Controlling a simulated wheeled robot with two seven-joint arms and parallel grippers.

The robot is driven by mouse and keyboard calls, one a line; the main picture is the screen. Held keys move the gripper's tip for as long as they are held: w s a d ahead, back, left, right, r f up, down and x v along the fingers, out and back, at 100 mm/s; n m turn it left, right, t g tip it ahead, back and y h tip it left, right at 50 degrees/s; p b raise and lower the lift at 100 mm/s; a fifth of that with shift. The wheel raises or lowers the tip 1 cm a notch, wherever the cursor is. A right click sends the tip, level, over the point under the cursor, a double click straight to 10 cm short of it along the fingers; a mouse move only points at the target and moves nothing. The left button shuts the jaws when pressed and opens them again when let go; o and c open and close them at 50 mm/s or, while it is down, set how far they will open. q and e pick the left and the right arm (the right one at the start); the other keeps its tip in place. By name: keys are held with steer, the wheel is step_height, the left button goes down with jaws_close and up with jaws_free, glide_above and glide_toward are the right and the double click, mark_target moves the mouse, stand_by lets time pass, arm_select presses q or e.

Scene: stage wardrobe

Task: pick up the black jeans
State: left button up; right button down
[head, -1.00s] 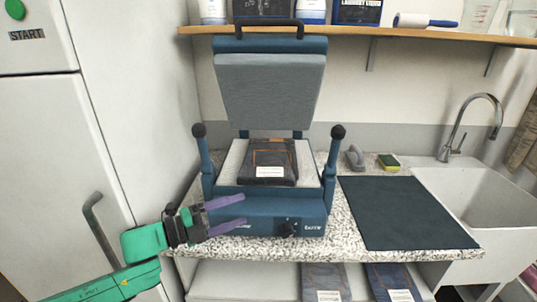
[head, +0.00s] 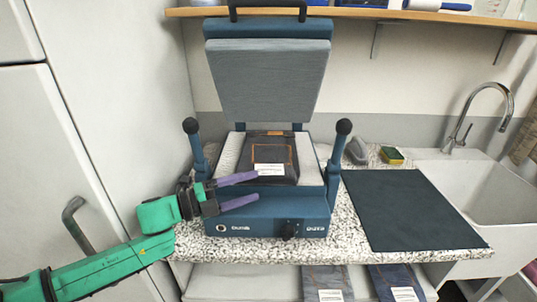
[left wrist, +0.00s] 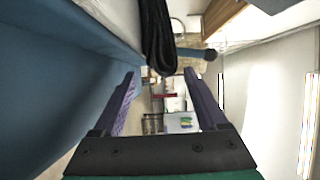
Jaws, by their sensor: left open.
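The black jeans (head: 268,152) lie folded, with a white label and orange stitching, on the pale bed of the open blue press (head: 245,222). My left gripper (head: 257,187) reaches in from the left at the press's front, its purple fingers open and empty. In the head view the upper fingertip overlaps the jeans' front left edge; I cannot tell whether it touches. In the left wrist view the dark edge of the jeans (left wrist: 157,40) shows beyond and between the open fingers (left wrist: 160,75). My right gripper is not in view.
The press's raised grey lid (head: 268,80) stands behind the jeans, with a knobbed post on each side. A dark mat (head: 410,210), a sponge (head: 391,155) and a sink (head: 480,185) are at the right. Folded jeans (head: 327,283) lie on the shelf below.

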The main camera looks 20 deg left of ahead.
mark_target(255, 185)
arm_select(q)
steer(key=shift+w+d+r+p, duration=0.25)
steer(key=shift+w+d, duration=0.15)
steer(key=shift+d, duration=0.15)
steer(key=shift+w+d+r+p, duration=0.1)
steer(key=shift+w+d+p, duration=0.15)
steer(key=shift+w+d, duration=0.2)
steer(key=shift+w+d+f, duration=0.2)
steer(key=shift+d+f, duration=0.05)
steer(key=shift+d, duration=0.05)
steer(key=shift+s, duration=0.1)
jaws_close()
